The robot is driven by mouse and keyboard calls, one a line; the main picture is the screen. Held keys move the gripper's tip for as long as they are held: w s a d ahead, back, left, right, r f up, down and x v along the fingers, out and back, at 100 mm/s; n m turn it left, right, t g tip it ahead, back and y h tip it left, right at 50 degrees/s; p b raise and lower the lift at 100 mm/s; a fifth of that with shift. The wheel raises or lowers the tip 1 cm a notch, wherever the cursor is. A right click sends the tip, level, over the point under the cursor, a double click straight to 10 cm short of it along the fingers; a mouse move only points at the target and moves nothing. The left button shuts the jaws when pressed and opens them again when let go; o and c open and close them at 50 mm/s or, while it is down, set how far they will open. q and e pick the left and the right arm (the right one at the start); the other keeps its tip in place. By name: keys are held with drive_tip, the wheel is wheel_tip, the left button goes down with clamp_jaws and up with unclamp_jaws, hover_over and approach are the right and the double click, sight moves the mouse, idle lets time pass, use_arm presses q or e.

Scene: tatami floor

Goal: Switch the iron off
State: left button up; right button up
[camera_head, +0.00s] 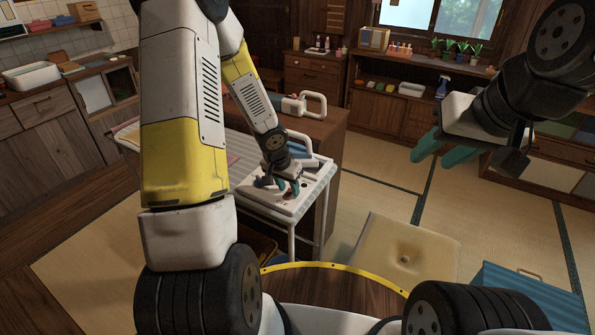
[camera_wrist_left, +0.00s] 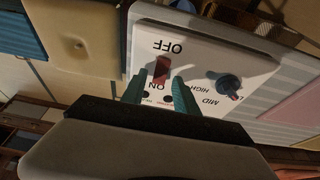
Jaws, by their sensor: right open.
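A white control panel (camera_head: 285,206) sits on the end of a white stand, below and left of the middle of the head view. In the left wrist view the panel (camera_wrist_left: 205,45) shows a dark red switch (camera_wrist_left: 161,69) between the words OFF and ON, and a dark blue knob (camera_wrist_left: 224,84) beside HIGH and MID. My left gripper (camera_head: 284,186) is over the panel. Its teal fingertips (camera_wrist_left: 158,80) are apart, one on each side of the switch's ON end; contact is unclear. My right gripper (camera_head: 450,150) is open and empty in the air, away from the panel.
A white appliance with a loop handle (camera_head: 306,105) stands on the wooden cabinet behind the panel. A cream cushion (camera_head: 398,250) lies on the tatami to the right, near a blue box (camera_head: 525,290).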

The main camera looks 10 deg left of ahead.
idle(0.3)
use_arm(q)
drive_tip(key=v, duration=0.7)
drive_tip(key=shift+r, duration=0.4)
drive_tip(key=s+a+r+n+t+y, duration=0.1)
drive_tip(key=s+r, duration=0.3)
drive_tip(key=r, duration=0.4)
drive_tip(key=s+a+r+n+y, duration=0.1)
drive_tip(key=s+r, duration=0.4)
drive_tip(key=r, duration=0.3)
drive_tip(key=s+d+r+n+t+h, duration=0.1)
drive_tip(key=s+d+r+h, duration=0.2)
drive_tip(key=s+r, duration=0.5)
drive_tip(key=s+d, duration=0.1)
drive_tip(key=s, duration=0.2)
drive_tip(key=shift+s+t, duration=0.25)
drive_tip(key=shift+t, duration=0.05)
drive_tip(key=shift+c, duration=0.4)
